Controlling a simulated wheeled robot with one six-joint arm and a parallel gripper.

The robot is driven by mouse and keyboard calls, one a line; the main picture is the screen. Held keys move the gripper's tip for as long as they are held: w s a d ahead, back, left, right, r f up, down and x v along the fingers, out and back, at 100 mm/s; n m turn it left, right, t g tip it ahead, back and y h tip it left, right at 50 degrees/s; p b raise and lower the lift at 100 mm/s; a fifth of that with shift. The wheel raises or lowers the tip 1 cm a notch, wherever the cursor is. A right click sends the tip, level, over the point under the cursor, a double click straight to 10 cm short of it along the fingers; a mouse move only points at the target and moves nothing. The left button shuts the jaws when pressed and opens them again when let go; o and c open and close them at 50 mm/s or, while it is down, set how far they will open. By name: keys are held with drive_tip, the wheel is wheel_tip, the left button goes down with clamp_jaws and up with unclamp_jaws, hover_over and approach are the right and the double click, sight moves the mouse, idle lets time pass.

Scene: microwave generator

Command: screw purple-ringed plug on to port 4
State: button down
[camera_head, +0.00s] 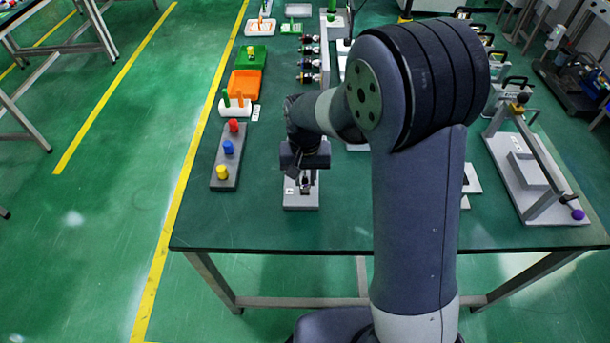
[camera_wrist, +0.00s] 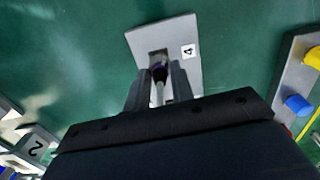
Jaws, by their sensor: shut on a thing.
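The port 4 plate (camera_wrist: 187,35) is a grey plate with a white label marked 4, and it also shows in the head view (camera_head: 301,202) near the table's front edge. My gripper (camera_wrist: 159,82) is shut on the purple-ringed plug (camera_wrist: 159,72), a slim pale piece with a dark purplish band between the fingers. The plug's tip is over or at the dark socket area of the plate. I cannot tell whether it touches the port. In the head view my gripper (camera_head: 305,178) is right above the plate, and the plug is mostly hidden.
A grey block with red, blue and yellow knobs (camera_head: 228,147) stands left of the plate. Orange (camera_head: 245,84) and green trays lie behind it. A plate marked 2 (camera_wrist: 36,150) shows at the wrist view's lower left. A fixture with a slanted bar (camera_head: 540,180) stands at right.

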sight(305, 177)
drive_tip(key=shift+f+b, duration=0.45)
drive_tip(key=shift+f, duration=0.15)
drive_tip(key=c, duration=1.1)
unclamp_jaws()
drive_tip(key=shift+c, duration=0.2)
drive_tip(key=shift+r, duration=0.1)
wheel_tip(305, 177, up, 11)
drive_tip(key=shift+f, duration=0.15)
drive_tip(key=shift+f, duration=0.1)
wheel_tip(305, 177, down, 11)
drive_tip(key=shift+r, duration=0.2)
